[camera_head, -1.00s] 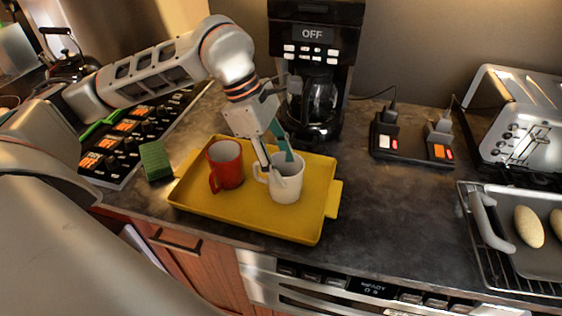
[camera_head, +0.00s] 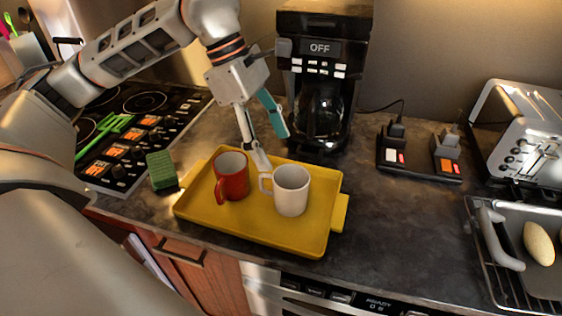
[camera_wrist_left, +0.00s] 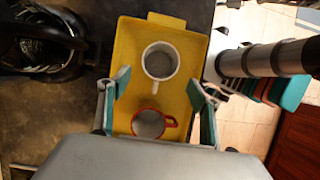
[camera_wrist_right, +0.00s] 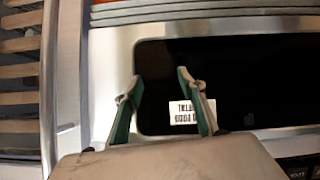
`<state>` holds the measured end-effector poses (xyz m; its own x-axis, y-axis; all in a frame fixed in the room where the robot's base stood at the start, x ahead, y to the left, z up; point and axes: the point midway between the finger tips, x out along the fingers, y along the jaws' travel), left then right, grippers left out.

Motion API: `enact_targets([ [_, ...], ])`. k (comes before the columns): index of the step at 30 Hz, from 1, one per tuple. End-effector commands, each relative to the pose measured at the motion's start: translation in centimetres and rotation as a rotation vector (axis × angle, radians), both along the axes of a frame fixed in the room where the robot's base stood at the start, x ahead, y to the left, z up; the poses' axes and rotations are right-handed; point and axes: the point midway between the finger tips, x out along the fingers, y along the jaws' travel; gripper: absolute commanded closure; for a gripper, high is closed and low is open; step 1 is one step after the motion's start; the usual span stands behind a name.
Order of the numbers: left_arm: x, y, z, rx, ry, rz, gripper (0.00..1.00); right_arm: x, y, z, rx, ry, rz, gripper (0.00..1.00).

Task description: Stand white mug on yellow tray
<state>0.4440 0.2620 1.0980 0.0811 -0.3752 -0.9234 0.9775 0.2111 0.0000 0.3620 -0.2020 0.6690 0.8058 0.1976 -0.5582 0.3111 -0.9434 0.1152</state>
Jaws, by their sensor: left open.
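The white mug (camera_head: 292,190) stands upright on the yellow tray (camera_head: 262,236), right of the red mug (camera_head: 231,177), with its handle to the left. My left gripper (camera_head: 273,146) is open and empty, above and behind the mugs, apart from the white mug. In the left wrist view the white mug (camera_wrist_left: 160,61) and red mug (camera_wrist_left: 148,124) show on the tray (camera_wrist_left: 140,28) below the spread fingers (camera_wrist_left: 158,82). My right gripper (camera_wrist_right: 160,76) is open and empty in the right wrist view; it is not in the head view.
A black coffee maker (camera_head: 321,110) stands close behind the tray. A green sponge (camera_head: 161,170) and stovetop (camera_head: 140,125) are to the left. A power strip (camera_head: 419,157), toaster (camera_head: 520,135) and rack with a pan (camera_head: 510,262) are to the right. A dark panel (camera_wrist_right: 240,85) faces my right gripper.

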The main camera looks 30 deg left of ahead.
Motion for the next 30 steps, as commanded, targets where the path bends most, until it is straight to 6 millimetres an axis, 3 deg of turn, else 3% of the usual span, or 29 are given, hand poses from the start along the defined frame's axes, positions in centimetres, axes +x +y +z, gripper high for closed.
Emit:
enact_targets([
  [3,-0.1,0.7,1.8,0.001,-0.002,0.002,0.37,0.0,0.0,0.1,0.0,-0.001,0.0,0.6],
  [9,-0.3,1.2,3.0,0.0,0.0,0.001,0.37,0.0,0.0,0.2,0.001,-0.002,0.0,0.6],
  [30,-0.3,1.3,3.1,0.0,0.001,0.0,0.37,0.1,0.0,0.2,0.0,-0.003,0.0,0.6],
])
